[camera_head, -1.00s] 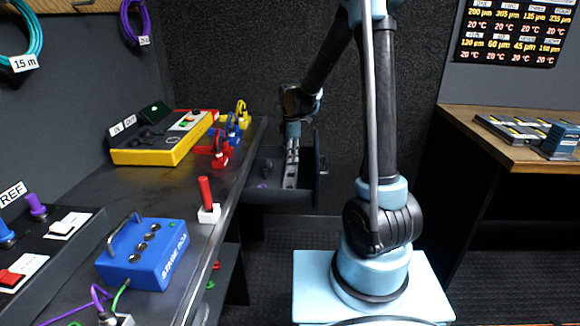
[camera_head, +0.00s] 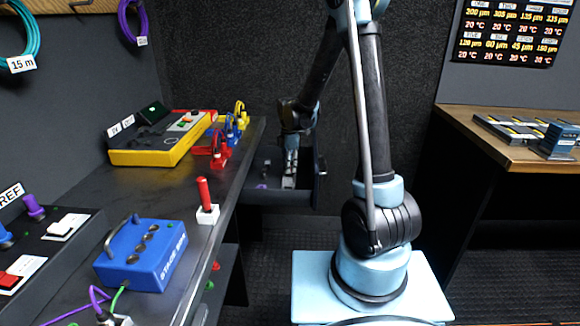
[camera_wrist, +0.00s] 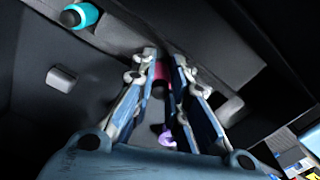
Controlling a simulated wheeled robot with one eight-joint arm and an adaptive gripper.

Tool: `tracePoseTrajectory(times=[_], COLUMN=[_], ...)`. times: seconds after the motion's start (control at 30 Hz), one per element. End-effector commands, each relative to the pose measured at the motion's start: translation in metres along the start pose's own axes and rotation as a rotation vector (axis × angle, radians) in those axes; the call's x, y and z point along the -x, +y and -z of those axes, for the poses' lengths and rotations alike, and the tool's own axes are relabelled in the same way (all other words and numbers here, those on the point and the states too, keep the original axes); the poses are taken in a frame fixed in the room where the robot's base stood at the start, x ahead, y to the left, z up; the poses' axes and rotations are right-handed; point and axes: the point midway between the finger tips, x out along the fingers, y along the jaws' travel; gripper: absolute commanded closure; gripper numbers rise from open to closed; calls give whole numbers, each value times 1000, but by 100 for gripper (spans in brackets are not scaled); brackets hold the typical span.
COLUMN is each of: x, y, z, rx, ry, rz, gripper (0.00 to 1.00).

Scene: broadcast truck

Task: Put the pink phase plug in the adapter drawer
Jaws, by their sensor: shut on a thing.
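The adapter drawer (camera_head: 275,198) stands open beyond the far end of the worktop, with its interior dark. My gripper (camera_head: 289,183) reaches down into it. In the wrist view my gripper (camera_wrist: 164,62) has its two fingers close together, with the pink phase plug (camera_wrist: 160,74) between them, mostly hidden by the fingers. A teal plug (camera_wrist: 80,15) shows at the upper left of the wrist view. A purple piece (camera_wrist: 167,138) shows below the fingers, and a purple item also shows in the drawer in the head view (camera_head: 263,186). I cannot tell whether the pink plug touches the drawer floor.
The worktop on the left holds a blue stage box (camera_head: 140,255), a red-handled switch (camera_head: 206,205), a yellow panel (camera_head: 160,155) and coloured plugs (camera_head: 220,150) close to the drawer. A wooden table (camera_head: 480,140) stands at the right.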

Motion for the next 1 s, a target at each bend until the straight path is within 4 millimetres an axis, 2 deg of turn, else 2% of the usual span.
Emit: tracePoseTrajectory(times=[0.27,0.3,0.4,0.77,1.0], x=[-5,-5,-5,-3,19], y=[0,0,0,0,0], z=[0,0,0,0,0], rx=[0,0,0,0,0], ry=[0,0,0,0,0], rz=[0,0,0,0,0], gripper=[100,84,66,66,66])
